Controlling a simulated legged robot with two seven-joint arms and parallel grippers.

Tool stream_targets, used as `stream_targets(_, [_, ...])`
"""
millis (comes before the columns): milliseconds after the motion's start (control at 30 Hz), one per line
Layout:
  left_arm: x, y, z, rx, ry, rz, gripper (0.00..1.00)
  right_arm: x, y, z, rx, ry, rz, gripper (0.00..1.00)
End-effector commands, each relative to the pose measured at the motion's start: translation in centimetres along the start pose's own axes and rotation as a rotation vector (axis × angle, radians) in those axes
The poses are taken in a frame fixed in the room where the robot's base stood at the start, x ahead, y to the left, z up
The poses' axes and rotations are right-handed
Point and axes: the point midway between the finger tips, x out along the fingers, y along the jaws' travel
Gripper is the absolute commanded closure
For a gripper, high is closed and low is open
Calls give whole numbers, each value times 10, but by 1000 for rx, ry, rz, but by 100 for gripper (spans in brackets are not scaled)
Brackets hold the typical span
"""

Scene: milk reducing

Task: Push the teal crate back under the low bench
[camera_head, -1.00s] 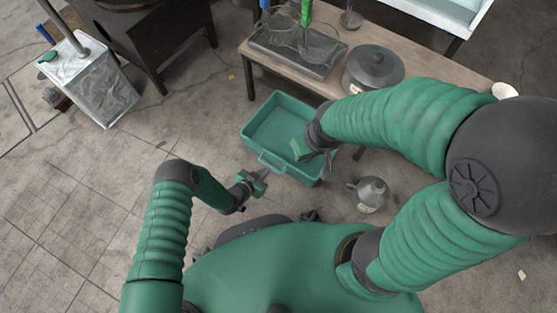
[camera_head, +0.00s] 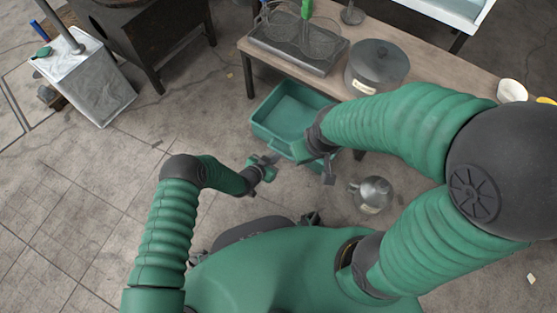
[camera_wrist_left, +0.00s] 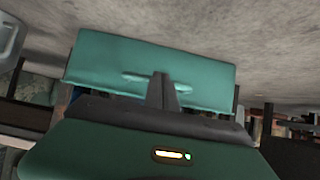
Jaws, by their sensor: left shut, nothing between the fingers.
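The teal crate (camera_head: 264,138) stands on the floor at the front of the low bench (camera_head: 440,82). Its far rim lies close to or just under the bench's front edge. My left gripper (camera_head: 264,168) is shut and empty at the crate's near wall. In the left wrist view, the fingers (camera_wrist_left: 163,86) point at that wall (camera_wrist_left: 205,68), beside its moulded handle; contact cannot be told. My right gripper (camera_head: 318,160) is at the crate's near right corner, which the arm partly hides. Whether its fingers hold the rim cannot be told.
A grey jug (camera_head: 371,194) stands on the floor right of the crate, near my right arm. A lidded pot (camera_head: 376,66) and a tray of glassware (camera_head: 296,50) sit on the bench. A bench leg (camera_head: 249,78) is left of the crate.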

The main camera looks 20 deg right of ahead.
Motion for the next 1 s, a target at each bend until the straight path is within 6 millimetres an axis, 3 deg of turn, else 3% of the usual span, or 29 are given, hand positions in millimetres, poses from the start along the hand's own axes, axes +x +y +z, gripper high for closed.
stream_targets(1000, [61, 0, -38, 2, 1, 1, 100, 59, 0, 14, 0, 0, 0, 100])
